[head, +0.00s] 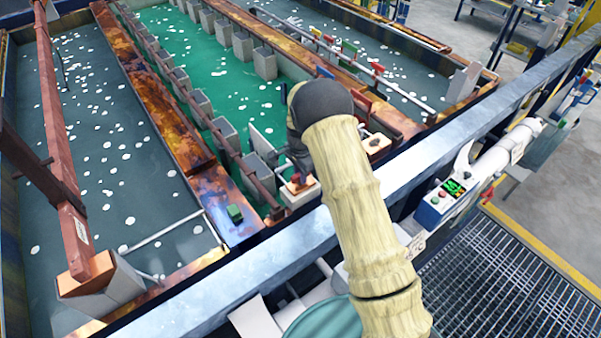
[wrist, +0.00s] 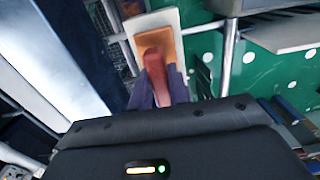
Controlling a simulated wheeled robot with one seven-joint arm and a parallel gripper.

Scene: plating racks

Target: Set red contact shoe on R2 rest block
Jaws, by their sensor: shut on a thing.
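My gripper (wrist: 163,92) is shut on the red contact shoe (wrist: 155,72), which shows as a dark red piece between its dark fingers. The shoe lies over the copper-coloured top of a pale rest block (wrist: 140,22) in the wrist view. In the head view the rest block (head: 302,197) is at the near end of the green tank, with a bit of red (head: 297,181) over its copper top below my gripper. I cannot tell whether shoe and block touch. No R2 label is readable. My sleeved arm hides part of this area.
A second copper-topped block (head: 376,143) stands to the right. A small green block (head: 235,213) sits on the tank rim at left. A long metal beam (head: 440,148) crosses in front, with a control box (head: 446,199) beside it. Green liquid (head: 240,85) fills the middle tank.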

